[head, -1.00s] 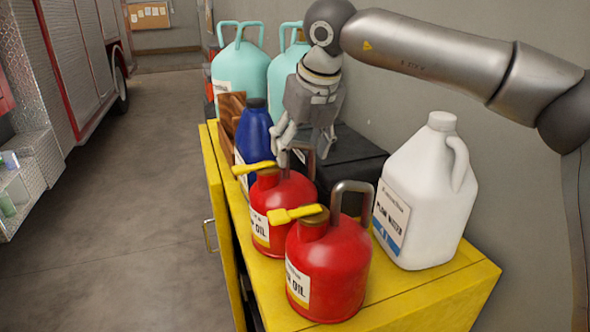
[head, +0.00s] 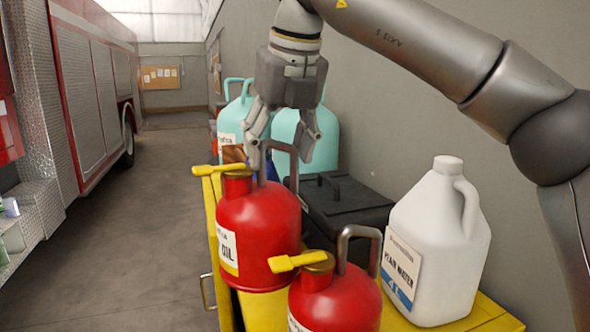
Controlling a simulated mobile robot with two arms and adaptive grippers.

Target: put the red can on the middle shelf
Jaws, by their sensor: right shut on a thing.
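The farther red can (head: 258,230), with a yellow spout and a label ending in "OIL", hangs upright from my right gripper (head: 281,155). The gripper is shut on the can's grey handle, and the can appears raised above the yellow cabinet (head: 262,311). A second red can (head: 338,303) of the same kind stands in front of it on the cabinet, cut off by the bottom edge. My left gripper is out of view. I cannot tell which surface is the middle shelf; part of a shelf unit (head: 8,243) shows at the left edge.
A white water jug (head: 437,255) stands on the right of the cabinet. Behind are a black box (head: 345,208) and teal jugs (head: 322,140); a blue bottle is mostly hidden. A red fire truck (head: 90,90) stands left. The floor (head: 130,240) between is clear.

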